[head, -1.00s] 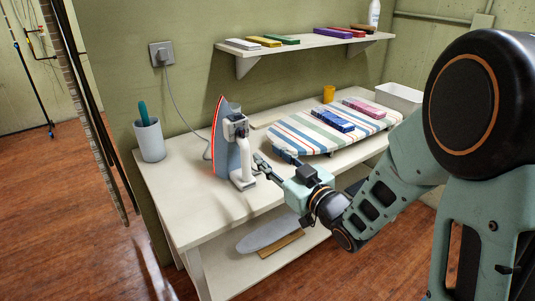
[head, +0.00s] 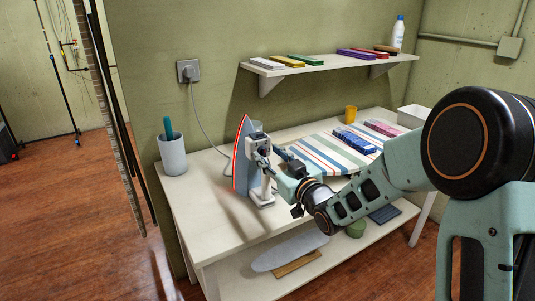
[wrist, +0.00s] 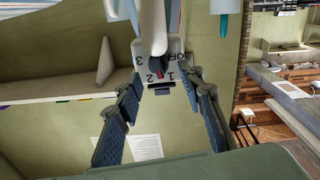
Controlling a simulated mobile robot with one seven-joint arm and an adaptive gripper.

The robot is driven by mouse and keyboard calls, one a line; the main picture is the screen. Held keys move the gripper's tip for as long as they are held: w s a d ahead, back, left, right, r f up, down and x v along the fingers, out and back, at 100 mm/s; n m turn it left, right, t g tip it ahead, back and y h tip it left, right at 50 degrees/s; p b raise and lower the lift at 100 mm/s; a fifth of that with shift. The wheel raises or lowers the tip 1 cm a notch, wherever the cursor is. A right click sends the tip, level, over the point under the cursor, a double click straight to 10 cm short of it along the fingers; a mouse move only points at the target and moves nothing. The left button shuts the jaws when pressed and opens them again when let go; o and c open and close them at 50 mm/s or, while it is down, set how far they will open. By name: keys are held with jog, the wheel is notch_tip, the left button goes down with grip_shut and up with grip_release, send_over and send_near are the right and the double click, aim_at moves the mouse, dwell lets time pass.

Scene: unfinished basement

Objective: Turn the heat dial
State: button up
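The iron (head: 242,150) stands upright on its heel on the white table, its soleplate edged in red and facing left. In the wrist view, its heat dial (wrist: 158,70) shows at the top centre, with OFF, 1, 2 and 3 around it and a small red mark near 1 and 2. My gripper (wrist: 163,86) is open, its two dark padded fingers on either side of the dial area. No grip on the dial is visible. In the head view, my gripper (head: 267,158) is at the iron's right side, partly covering its handle.
The striped ironing board (head: 320,152) with coloured boxes lies to the right on the table. A grey cup (head: 172,156) stands at the left, and the cord runs to a wall socket (head: 189,71). A wall shelf (head: 320,67) hangs above.

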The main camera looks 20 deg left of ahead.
jog(key=shift+w+a, duration=0.4)
jog(key=shift+a, duration=0.15)
jog(key=shift+c, duration=0.7)
grip_shut()
